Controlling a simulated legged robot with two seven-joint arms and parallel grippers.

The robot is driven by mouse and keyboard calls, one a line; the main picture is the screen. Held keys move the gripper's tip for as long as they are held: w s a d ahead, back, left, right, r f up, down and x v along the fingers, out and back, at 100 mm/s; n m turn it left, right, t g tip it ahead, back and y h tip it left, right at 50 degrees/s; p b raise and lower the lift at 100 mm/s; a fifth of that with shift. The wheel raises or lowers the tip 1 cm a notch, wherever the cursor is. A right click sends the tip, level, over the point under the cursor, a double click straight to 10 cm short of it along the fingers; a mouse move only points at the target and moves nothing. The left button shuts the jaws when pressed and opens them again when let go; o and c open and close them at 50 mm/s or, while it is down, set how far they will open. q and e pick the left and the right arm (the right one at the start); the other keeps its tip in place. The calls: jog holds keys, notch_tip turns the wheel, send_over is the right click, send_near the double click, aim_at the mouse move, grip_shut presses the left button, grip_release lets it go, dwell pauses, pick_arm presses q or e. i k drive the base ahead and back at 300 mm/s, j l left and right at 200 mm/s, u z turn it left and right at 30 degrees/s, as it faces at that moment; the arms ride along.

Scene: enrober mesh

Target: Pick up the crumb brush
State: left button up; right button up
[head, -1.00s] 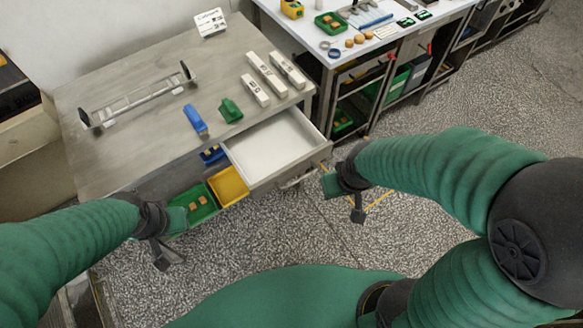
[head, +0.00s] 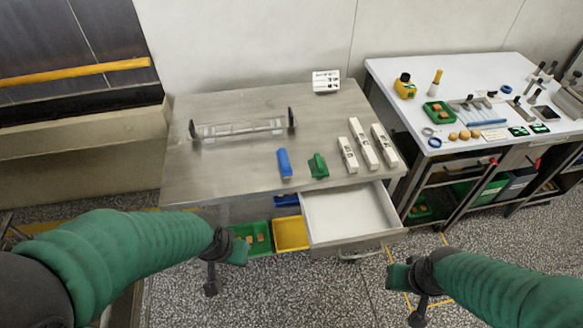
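A blue handled tool (head: 284,163) and a smaller green tool (head: 318,166) lie apart on the steel table (head: 220,185), near its front edge. Either could be the crumb brush; bristles are too small to make out. A yellow-handled upright item (head: 437,80) on the white table also looks brush-like. My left gripper (head: 226,264) hangs in front of the steel table, lower left of the tools.
An open empty drawer (head: 345,212) juts from the steel table, beside a yellow bin (head: 291,234) and green bin (head: 252,236). The white table (head: 400,72) is crowded.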

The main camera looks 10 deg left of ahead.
aim_at(285, 165)
jog(key=i, duration=0.3)
jog(key=i+u, duration=0.2)
jog(key=u, duration=0.25)
jog(key=i+l+u, duration=0.2)
jog(key=u, duration=0.3)
jog(key=i+l+u, duration=0.15)
jog(key=u, duration=0.9)
